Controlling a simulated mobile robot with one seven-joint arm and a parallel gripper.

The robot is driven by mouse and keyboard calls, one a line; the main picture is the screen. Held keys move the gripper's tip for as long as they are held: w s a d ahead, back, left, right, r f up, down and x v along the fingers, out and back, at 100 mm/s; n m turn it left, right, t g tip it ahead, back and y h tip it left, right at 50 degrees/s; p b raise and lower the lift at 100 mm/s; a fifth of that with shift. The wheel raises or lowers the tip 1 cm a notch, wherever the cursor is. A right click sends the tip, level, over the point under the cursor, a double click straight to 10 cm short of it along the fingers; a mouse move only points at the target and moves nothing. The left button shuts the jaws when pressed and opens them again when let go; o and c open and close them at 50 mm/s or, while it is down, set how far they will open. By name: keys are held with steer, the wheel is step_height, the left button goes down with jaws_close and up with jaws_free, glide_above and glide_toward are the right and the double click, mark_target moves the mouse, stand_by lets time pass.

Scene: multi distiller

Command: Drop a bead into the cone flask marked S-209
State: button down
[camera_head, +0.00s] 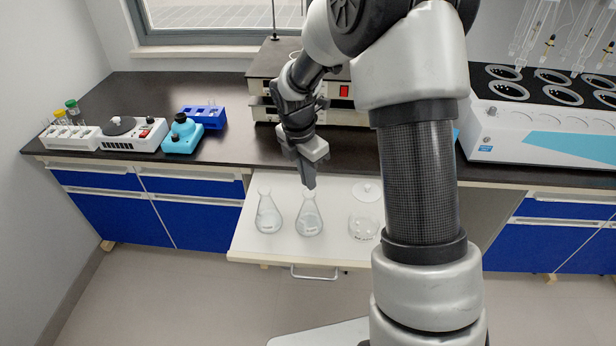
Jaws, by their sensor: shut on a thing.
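Two clear cone flasks stand upright on a white pull-out shelf (248,249): a left flask (268,214) and a right flask (309,218). Each has a small dark label near its base, too small to read, so I cannot tell which is S-209. My gripper (309,185) points down, with its tips at the mouth of the right flask. From this view I cannot tell whether they touch the glass. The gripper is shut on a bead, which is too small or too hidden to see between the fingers.
A clear glass jar (363,226) stands right of the flasks, with a round lid (367,190) behind it. On the dark bench are a white stirrer (132,134), a blue device (183,135) and a blue tube rack (207,116). A large multi-well unit (541,123) is at right.

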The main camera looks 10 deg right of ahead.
stand_by(0.4)
steer(key=c, duration=1.8)
jaws_free()
steer(key=shift+r, duration=0.1)
steer(key=r, duration=0.5)
steer(key=s+a+r+p, duration=0.1)
steer(key=r, duration=0.5)
steer(key=a+r+p, duration=0.1)
steer(key=r, duration=0.5)
steer(key=shift+s+a, duration=0.15)
